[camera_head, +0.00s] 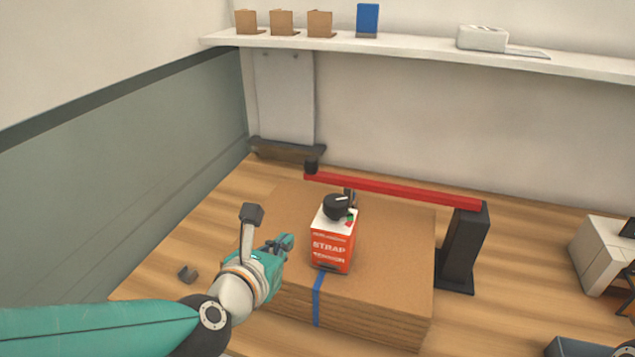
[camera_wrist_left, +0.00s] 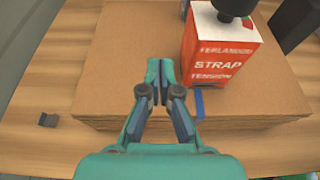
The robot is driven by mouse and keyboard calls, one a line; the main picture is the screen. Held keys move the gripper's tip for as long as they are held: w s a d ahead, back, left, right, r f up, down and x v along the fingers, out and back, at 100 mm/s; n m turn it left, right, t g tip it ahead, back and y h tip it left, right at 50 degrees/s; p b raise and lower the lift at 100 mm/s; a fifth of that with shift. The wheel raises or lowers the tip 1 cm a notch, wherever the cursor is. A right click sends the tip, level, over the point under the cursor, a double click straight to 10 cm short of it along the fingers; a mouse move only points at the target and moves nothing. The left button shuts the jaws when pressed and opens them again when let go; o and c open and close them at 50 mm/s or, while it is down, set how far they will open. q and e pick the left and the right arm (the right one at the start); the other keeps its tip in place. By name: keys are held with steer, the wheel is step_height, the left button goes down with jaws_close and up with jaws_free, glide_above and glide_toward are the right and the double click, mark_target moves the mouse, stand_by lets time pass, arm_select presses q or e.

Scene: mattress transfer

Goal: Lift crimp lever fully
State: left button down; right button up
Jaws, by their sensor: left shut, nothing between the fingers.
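A long red lever (camera_head: 395,190) runs nearly level above the back of the cardboard stack. It has a black knob (camera_head: 311,166) at its left end and meets a black post (camera_head: 462,248) at its right end. An orange-red strap tension box (camera_head: 332,250) with a white top and a black dial (camera_head: 337,206) stands on the stack, in front of the lever. My left gripper (camera_head: 287,242) is shut and empty, just left of the box and apart from the lever. Its closed fingers show in the left wrist view (camera_wrist_left: 160,72). My right gripper is not in view.
The cardboard stack (camera_head: 390,285) carries a blue strap (camera_head: 317,300) down its front. A small dark block (camera_head: 187,274) lies on the wooden floor at left. A white shelf (camera_head: 420,53) runs along the back wall. A pale cabinet (camera_head: 600,252) stands at right.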

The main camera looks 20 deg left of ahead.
arm_select(q)
steer(key=shift+r, duration=0.3)
steer(key=shift+a+r, duration=0.1)
steer(key=shift+w, duration=0.1)
